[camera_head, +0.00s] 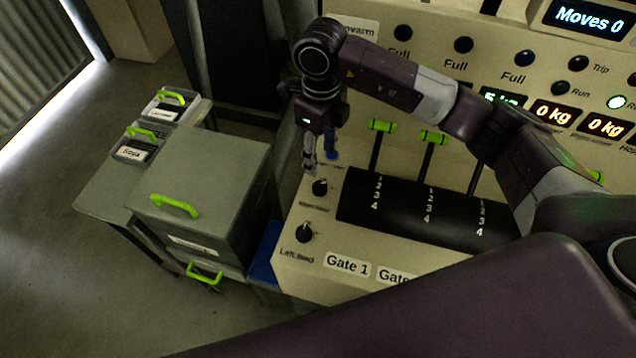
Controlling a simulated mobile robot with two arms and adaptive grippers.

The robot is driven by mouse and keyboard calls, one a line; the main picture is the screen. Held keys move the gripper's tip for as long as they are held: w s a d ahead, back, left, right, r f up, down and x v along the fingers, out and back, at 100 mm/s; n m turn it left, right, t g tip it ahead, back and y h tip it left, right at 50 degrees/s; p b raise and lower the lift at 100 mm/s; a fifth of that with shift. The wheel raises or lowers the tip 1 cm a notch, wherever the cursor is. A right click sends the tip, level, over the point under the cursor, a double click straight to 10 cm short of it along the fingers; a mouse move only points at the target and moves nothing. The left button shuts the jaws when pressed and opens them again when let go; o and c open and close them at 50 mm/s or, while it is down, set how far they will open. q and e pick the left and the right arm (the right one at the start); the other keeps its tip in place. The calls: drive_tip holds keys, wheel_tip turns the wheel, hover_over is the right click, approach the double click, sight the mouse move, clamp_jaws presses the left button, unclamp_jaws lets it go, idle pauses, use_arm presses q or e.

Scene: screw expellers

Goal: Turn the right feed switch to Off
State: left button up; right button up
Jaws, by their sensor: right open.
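Two black feed knobs sit at the left end of the cream control panel (385,262). The lower knob (304,232) has a label that reads "Left feed". The upper knob (320,187) is the other switch; its small label is too blurred to read surely, and so is its exact setting. My right gripper (309,166) points down just above and slightly left of the upper knob in the picture. It is open and empty, and appears apart from the knob. My left gripper is out of view.
Green-handled gate levers (382,126) and (433,137) rise from a black curved housing (395,207) right of the knobs. A blue object (331,144) stands behind the gripper. A grey cabinet (235,185) and labelled bins (140,143) stand left. My dark arm link crosses the bottom.

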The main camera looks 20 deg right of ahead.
sight(320, 183)
wheel_tip(320, 183, down, 4)
drive_tip(key=b, duration=0.3)
drive_tip(key=shift+w, duration=0.15)
drive_tip(key=shift+f, duration=0.15)
drive_tip(key=shift+f+p, duration=0.3)
drive_tip(key=shift+f, duration=0.15)
wheel_tip(320, 183, down, 6)
drive_tip(key=shift+r+p, duration=0.1)
drive_tip(key=shift+p, duration=0.9)
drive_tip(key=shift+f, duration=0.4)
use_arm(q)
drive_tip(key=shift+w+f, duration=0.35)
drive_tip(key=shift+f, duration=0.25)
use_arm(e)
drive_tip(key=c, duration=1.1)
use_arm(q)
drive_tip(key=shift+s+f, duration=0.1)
use_arm(e)
drive_tip(key=shift+c, duration=0.2)
